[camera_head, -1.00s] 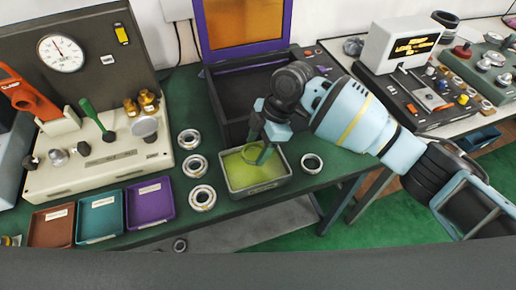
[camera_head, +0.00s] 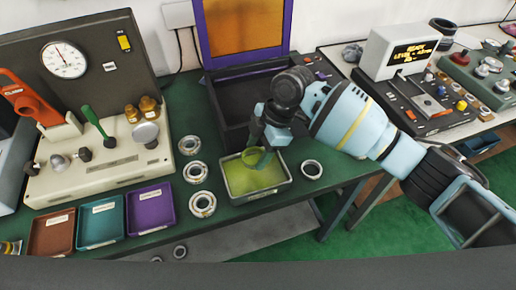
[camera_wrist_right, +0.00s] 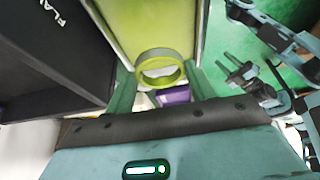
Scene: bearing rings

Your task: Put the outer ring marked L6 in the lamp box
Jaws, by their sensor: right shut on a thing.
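My right gripper (camera_head: 262,160) is shut on a ring (camera_head: 250,157) over the tray of yellow-green liquid (camera_head: 233,197). In the right wrist view the ring (camera_wrist_right: 160,68) sits tilted between the fingertips and looks green-tinted. No L6 marking is legible on it. Behind the gripper stands a dark open box (camera_head: 228,108) with a raised purple-framed amber window (camera_head: 243,28), which looks like the lamp box. Its dark wall (camera_wrist_right: 60,60) fills the left of the wrist view. Pale, dark-tipped arm parts (camera_wrist_right: 250,75) at the right of that view may be my left gripper; their state is unclear.
Several loose rings (camera_head: 196,172) lie left of the tray, and one ring (camera_head: 312,169) lies right of it. Brown (camera_head: 52,232), teal (camera_head: 101,221) and purple (camera_head: 150,207) trays line the front left. A gauge station (camera_head: 95,155) stands behind them.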

